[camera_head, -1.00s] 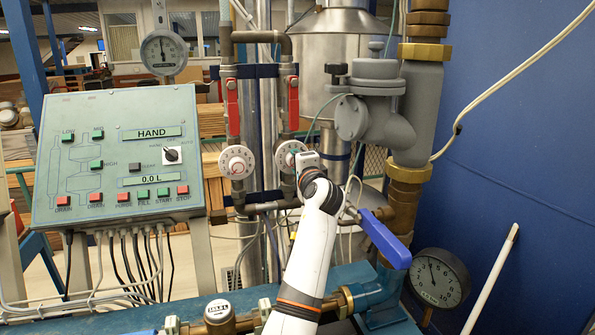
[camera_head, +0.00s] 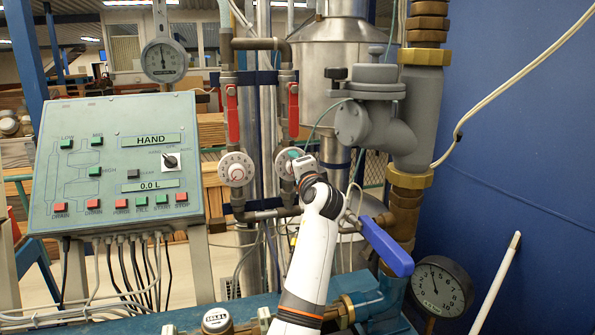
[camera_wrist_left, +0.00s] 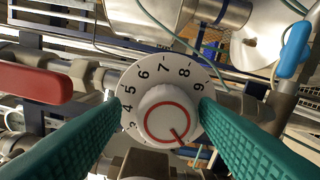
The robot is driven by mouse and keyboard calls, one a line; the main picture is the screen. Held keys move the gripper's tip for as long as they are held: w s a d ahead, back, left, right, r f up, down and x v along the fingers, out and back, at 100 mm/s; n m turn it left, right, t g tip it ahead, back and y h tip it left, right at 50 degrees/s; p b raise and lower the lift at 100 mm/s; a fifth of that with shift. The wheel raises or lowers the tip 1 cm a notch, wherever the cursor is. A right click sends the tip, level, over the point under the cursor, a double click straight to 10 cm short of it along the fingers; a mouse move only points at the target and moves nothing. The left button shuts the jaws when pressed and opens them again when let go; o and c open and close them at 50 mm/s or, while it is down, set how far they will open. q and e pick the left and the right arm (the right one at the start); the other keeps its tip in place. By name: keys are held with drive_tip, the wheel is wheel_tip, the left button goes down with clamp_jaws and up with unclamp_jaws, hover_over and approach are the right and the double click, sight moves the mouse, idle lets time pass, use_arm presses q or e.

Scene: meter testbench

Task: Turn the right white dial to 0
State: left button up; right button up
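The right white dial (camera_head: 285,163) is mounted on the right pipe, partly covered by my left gripper (camera_head: 297,158). In the left wrist view, the dial (camera_wrist_left: 182,70) has a white round knob (camera_wrist_left: 150,103) with a red ring and a red pointer line slanting down to the lower right. Numbers from about 3 to 9 show around its rim; the rest, including 0, are hidden. My left gripper (camera_wrist_left: 161,112) has its green fingers apart on either side of the knob. A gap shows at the left finger; whether the right finger touches is unclear. My right gripper is not in view.
The left white dial (camera_head: 236,168) is close beside. Red valve handles (camera_head: 293,110) hang above the dials. A blue lever (camera_head: 386,245) sticks out to the lower right, near my arm. A control panel (camera_head: 110,215) stands left.

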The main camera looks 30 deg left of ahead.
use_arm(q)
drive_tip(key=shift+f, duration=0.2)
drive_tip(key=b+v, duration=0.2)
drive_tip(key=v, duration=1)
drive_tip(key=shift+b, duration=0.4)
drive_tip(key=shift+w+f, duration=0.1)
